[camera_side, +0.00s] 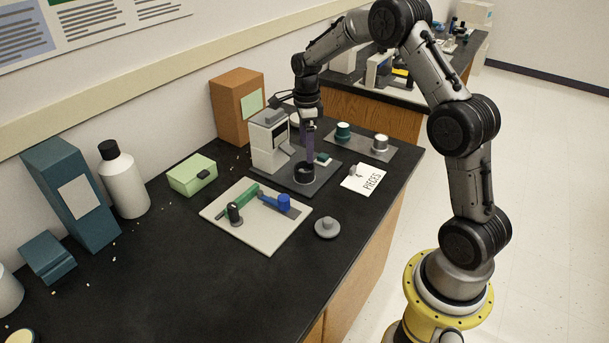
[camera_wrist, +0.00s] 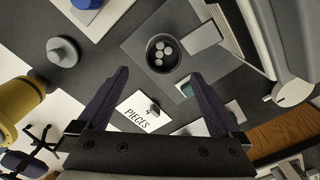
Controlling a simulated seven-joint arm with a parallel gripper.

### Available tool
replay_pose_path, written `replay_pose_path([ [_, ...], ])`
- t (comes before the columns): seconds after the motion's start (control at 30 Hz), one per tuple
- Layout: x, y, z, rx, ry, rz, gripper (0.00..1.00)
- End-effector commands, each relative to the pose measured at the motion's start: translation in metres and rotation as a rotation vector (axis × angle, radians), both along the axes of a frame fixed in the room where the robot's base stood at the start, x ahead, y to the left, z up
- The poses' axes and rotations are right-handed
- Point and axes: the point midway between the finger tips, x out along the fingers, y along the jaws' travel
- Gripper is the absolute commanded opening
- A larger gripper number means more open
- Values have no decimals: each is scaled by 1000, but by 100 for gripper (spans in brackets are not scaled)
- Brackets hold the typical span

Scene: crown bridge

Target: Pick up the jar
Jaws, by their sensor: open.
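The jar is most likely the small dark open cup (camera_side: 304,174) on a dark grey plate in front of the white machine. In the wrist view the jar (camera_wrist: 151,60) is seen from above, with several pale round pieces inside it. My gripper (camera_side: 309,150) points down just above the jar, its dark purple fingers near the rim. In the wrist view the fingers of my gripper (camera_wrist: 160,76) are apart, with nothing between the tips, and the jar shows just beyond them. I cannot tell the exact height gap. A grey knobbed lid (camera_side: 327,228) lies apart on the bench and also shows in the wrist view (camera_wrist: 63,52).
The white machine (camera_side: 264,143) stands close behind the jar. A card marked PIECES (camera_side: 362,179) lies to the right. A grey tray (camera_side: 378,153) holds two small containers. A pale board (camera_side: 262,237) with green and blue tools lies in front. The black bench front is clear.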

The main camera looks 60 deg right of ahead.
Motion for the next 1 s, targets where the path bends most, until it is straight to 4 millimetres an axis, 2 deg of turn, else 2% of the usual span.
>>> replay_pose_path([
  [0.1, 0, 1, -21, 1, 2, 1, 100],
  [0.37, 1, 0, -40, 1, 1, 1, 100],
  [0.7, 6, -1, -82, 1, 1, 2, 100],
  [1.0, 7, -1, -88, 0, -1, 2, 100],
])
